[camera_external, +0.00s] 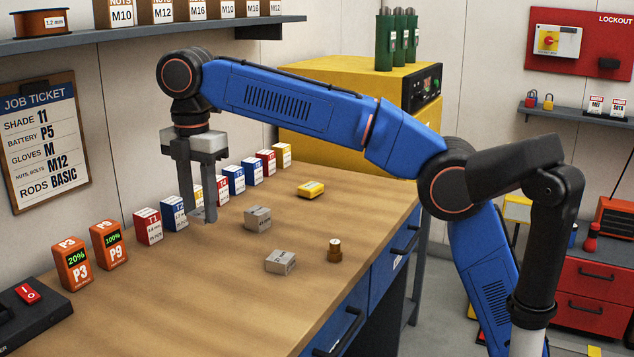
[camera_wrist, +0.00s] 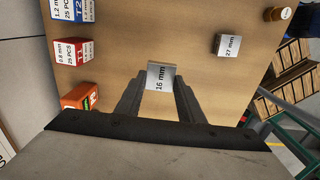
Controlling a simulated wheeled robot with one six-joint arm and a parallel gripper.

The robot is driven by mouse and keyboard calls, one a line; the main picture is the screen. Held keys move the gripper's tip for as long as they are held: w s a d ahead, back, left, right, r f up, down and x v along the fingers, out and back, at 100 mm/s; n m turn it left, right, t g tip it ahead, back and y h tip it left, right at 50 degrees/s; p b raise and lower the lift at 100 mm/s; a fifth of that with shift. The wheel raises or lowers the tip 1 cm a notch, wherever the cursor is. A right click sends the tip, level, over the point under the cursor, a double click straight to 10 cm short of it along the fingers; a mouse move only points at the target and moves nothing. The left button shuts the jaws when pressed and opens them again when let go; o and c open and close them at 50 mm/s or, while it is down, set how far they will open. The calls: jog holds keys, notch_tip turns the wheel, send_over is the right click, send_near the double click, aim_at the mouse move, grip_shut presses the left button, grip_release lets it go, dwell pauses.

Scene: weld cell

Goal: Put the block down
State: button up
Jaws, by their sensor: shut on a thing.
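My gripper (camera_external: 197,212) points down over the left part of the wooden bench top. In the wrist view my gripper (camera_wrist: 160,88) is shut on a small grey block marked 16 mm (camera_wrist: 160,76), between its fingertips.
A grey block (camera_external: 257,217) and a 27 mm block (camera_external: 280,262) lie right of my gripper, with a brass-coloured piece (camera_external: 334,250) beyond. Labelled boxes (camera_external: 147,226) and orange packs (camera_external: 109,245) line the wall side. The bench top (camera_external: 215,285) is clear in front.

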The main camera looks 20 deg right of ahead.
jog(key=w+d+r, duration=0.1)
jog(key=w+d, duration=0.7)
jog(key=d, duration=0.5)
send_over(334, 220)
notch_tip(334, 220, down, 6)
jog(key=shift+r, duration=0.15)
jog(key=shift+f, duration=2.55)
jog(key=shift+f, duration=0.15)
jog(key=o, duration=1.1)
notch_tip(334, 220, up, 12)
jog(key=shift+r, duration=0.15)
